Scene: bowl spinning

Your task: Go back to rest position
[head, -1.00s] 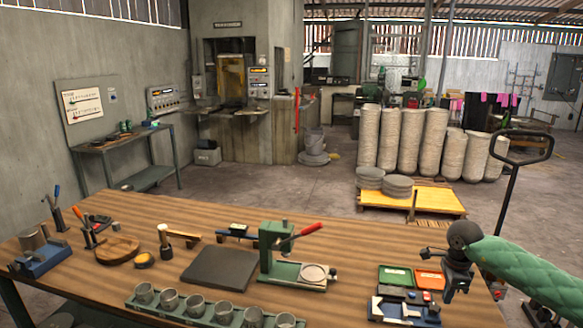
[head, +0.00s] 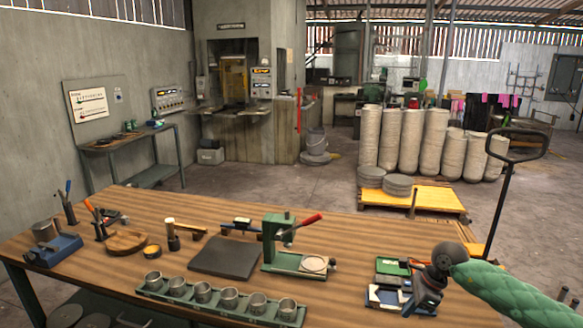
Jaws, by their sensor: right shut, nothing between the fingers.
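My right gripper (head: 424,294) is at the right end of the wooden workbench (head: 345,232). It points down, shut and empty, above or just beside the small trays and tools there. My right arm in its green quilted sleeve (head: 515,290) comes in from the lower right. The gripper partly hides the green tray (head: 392,266) and the blue-and-white fixture (head: 385,297); I cannot tell whether it touches them. My left gripper is not in view.
A green lever press (head: 278,240), a dark mat (head: 224,257) and a rack of metal cups (head: 203,292) stand on the bench. Beyond are a yellow pallet (head: 428,194) with stacked discs and a pallet jack handle (head: 510,157).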

